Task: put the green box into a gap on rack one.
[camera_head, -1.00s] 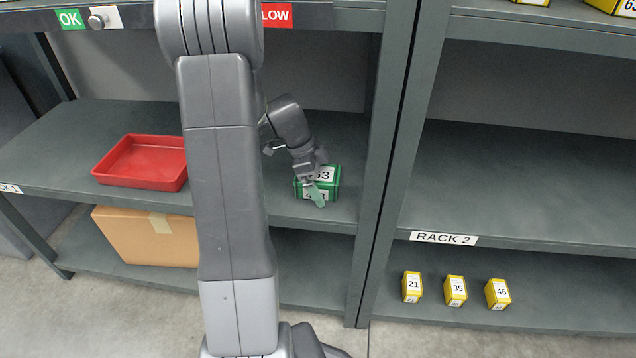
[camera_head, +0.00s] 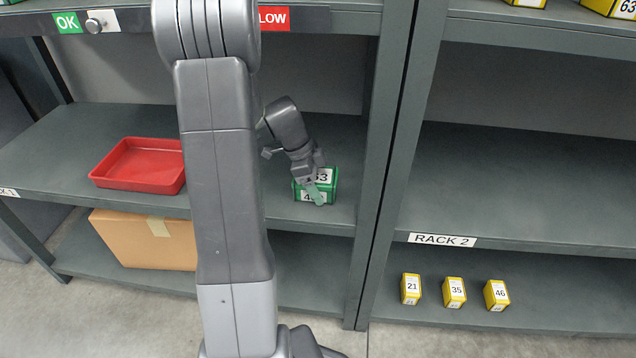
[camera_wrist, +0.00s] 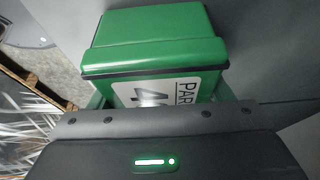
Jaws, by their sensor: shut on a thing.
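The green box (camera_head: 329,187) stands on the middle shelf of rack one (camera_head: 80,113), near the right post. It carries white number labels. My gripper (camera_head: 318,186) reaches down from the upper left and is shut on it. In the wrist view the green box (camera_wrist: 158,42) fills the upper middle, with a white label on its near face. The gripper body hides its lower part. The box appears to be on or very close to the shelf; I cannot tell which.
A red tray (camera_head: 142,166) sits to the left on the same shelf, with a cardboard box (camera_head: 145,240) below. Rack two (camera_head: 520,190) is at right, with yellow boxes (camera_head: 454,292) on its low shelf. My arm hides part of rack one. A rack post (camera_head: 385,170) stands close right of the green box.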

